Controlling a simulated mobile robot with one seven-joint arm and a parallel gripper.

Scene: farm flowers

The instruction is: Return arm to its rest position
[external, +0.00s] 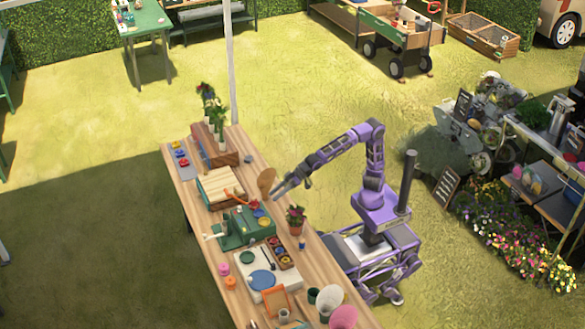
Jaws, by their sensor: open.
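My purple arm rises from its mobile base at the right side of the wooden table (178,160) and arches over toward the table. My gripper (279,188) is open, with its fingers pointing left and down over the table's right edge. A brown paddle-shaped wooden object (266,181) stands just left of the fingertips. I cannot tell whether the fingertips touch it. Nothing shows between the fingers.
A potted plant (296,219) stands near the table's right edge, below my gripper. A green machine (240,228), a wooden box (220,187) and vases with flowers (220,120) also stand on the table. Grass between is clear.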

